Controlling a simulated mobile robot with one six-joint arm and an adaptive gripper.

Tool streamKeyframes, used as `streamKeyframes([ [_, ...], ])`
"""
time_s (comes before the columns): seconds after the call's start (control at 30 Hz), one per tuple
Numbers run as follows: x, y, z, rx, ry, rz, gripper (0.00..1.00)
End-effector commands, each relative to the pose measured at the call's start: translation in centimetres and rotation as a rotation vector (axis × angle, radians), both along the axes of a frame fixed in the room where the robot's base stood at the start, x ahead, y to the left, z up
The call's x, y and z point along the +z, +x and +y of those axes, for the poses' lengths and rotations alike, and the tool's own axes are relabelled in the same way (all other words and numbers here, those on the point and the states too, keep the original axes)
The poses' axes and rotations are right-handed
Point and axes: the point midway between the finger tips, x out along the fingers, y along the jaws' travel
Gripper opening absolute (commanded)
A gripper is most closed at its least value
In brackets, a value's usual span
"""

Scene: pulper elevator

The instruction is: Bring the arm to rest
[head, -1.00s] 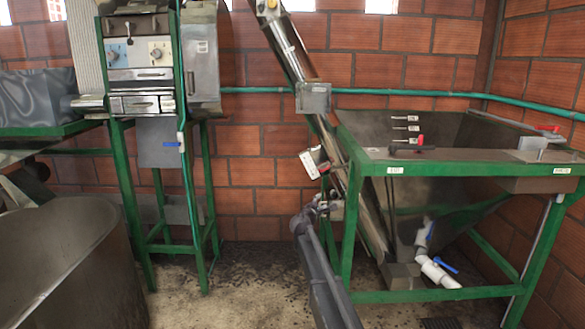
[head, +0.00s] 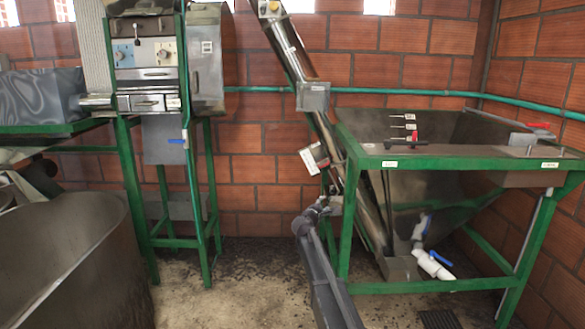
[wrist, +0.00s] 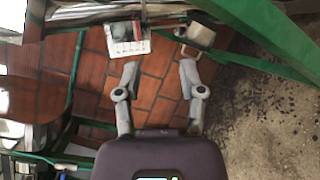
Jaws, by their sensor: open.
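My gripper (head: 318,206) is at the end of my grey arm, which reaches up from the bottom of the head view. It is in front of the slanted elevator tube (head: 335,160), just below a small white box with a red part (head: 314,158). In the wrist view my gripper (wrist: 159,70) has its two fingers spread apart with nothing between them. The white box (wrist: 128,40) is beyond the left fingertip, and a smaller grey box (wrist: 196,38) is beyond the right one. The fingertips look apart from both, though depth is hard to judge.
A steel hopper (head: 440,205) in a green frame (head: 430,163) stands close on the right. A machine with a dial panel (head: 145,52) on green legs stands at the left back. A large metal tub (head: 70,265) fills the lower left. Bare floor (head: 235,290) lies between.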

Motion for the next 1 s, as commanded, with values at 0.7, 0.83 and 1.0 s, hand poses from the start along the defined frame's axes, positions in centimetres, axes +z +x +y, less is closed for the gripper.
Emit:
streamKeyframes([
  [0.7,-6.4,-14.1,-8.6,-0.338,0.549,0.043,0.51],
  [0.83,-9.0,-19.3,-10.2,-0.468,0.733,0.076,0.51],
  [1.0,-12.2,-26.4,-11.0,-0.639,0.964,0.133,0.51],
])
